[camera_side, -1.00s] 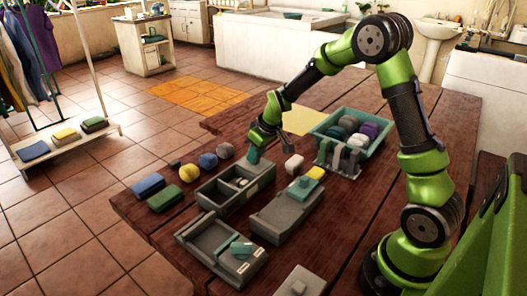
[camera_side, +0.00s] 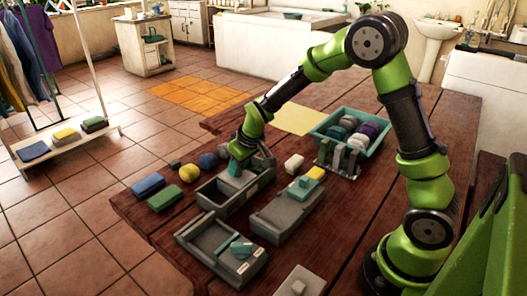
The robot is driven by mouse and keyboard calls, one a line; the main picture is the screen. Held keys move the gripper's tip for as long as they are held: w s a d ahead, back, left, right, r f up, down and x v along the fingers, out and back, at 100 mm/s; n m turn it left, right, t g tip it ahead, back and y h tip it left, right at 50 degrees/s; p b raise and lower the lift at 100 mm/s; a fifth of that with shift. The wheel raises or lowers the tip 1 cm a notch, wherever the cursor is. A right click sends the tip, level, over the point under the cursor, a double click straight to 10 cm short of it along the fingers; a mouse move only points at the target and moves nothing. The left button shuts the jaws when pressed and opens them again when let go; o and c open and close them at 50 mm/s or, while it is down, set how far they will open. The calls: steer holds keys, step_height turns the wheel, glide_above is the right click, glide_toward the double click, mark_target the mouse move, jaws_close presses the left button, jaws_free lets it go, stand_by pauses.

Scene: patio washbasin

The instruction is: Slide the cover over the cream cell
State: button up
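The grey box (camera_side: 208,198) at the back left of three grey boxes has a teal piece (camera_side: 234,169) at its middle, apparently its cover or the cover's handle. My gripper (camera_side: 237,160) is right at this teal piece, pointing down. Its fingertips are too small and hidden to show whether they grip it or press against it. The left part of the box is open. The cream cell cannot be made out; the gripper and teal piece block part of the inside.
Two more grey boxes stand nearer, one with a teal block (camera_side: 300,188) on top, one (camera_side: 205,240) with a teal piece inside. Blue (camera_side: 148,185), green and yellow items lie left. A teal crate (camera_side: 378,150) of rolls and a grey rack stand right.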

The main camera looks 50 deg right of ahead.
steer(key=o, duration=0.3)
steer(key=v, duration=1.7)
steer(key=shift+f, duration=0.1)
steer(key=s+a+m+t, duration=0.1)
steer(key=s, duration=0.4)
steer(key=s+a+r+m+t+y, duration=0.1)
steer(key=s+a, duration=0.1)
steer(key=s, duration=0.4)
steer(key=s+a+r+m+y, duration=0.1)
steer(key=s+a+m, duration=0.1)
steer(key=s, duration=0.4)
steer(key=shift+s+t, duration=0.25)
steer(key=shift+t, duration=0.15)
